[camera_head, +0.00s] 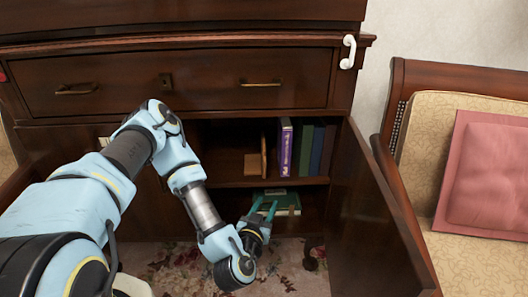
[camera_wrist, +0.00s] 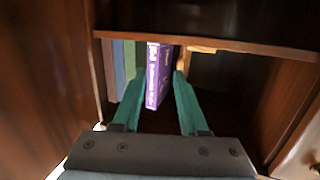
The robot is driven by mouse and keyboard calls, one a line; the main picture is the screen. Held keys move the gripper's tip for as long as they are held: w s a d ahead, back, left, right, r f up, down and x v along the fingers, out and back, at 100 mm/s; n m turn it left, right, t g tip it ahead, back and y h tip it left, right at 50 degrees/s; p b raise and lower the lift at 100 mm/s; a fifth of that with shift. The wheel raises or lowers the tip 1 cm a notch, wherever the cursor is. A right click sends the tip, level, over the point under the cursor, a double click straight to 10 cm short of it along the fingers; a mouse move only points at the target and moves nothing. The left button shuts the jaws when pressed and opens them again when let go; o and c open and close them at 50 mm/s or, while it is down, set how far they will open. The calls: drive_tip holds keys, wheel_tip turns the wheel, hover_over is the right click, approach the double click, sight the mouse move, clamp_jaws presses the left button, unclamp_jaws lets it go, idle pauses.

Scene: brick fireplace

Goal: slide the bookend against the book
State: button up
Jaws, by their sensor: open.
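The bookend (camera_head: 253,164) is a light wooden L-shape on the cabinet's upper shelf, left of the purple book (camera_head: 285,147). A narrow gap appears between them. In the wrist view, which looks upside down, the purple book (camera_wrist: 156,72) is central and the bookend (camera_wrist: 200,49) is to its right, partly hidden. My gripper (camera_head: 264,207), with teal fingers, is in front of the cabinet, below the upper shelf's front edge. It also shows in the wrist view (camera_wrist: 159,80), open and empty. The purple book appears between the fingers but stands beyond them.
Several darker books (camera_head: 316,150) stand right of the purple one. A green book-like object (camera_head: 288,199) lies on the lower shelf. The open cabinet door (camera_head: 375,210) bounds the right side. A chair with a pink cushion (camera_head: 490,175) stands farther right. The upper shelf's left part is clear.

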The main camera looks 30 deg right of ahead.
sight(265, 164)
wheel_tip(265, 164, up, 5)
drive_tip(key=w+a+n+t+y+p, duration=0.1)
drive_tip(key=w+n+t+p, duration=0.1)
drive_tip(key=t, duration=0.1)
drive_tip(key=x, duration=1.1)
drive_tip(key=shift+f, duration=0.2)
drive_tip(key=shift+a, duration=0.1)
clamp_jaws()
drive_tip(key=shift+r, duration=0.15)
idle(0.8)
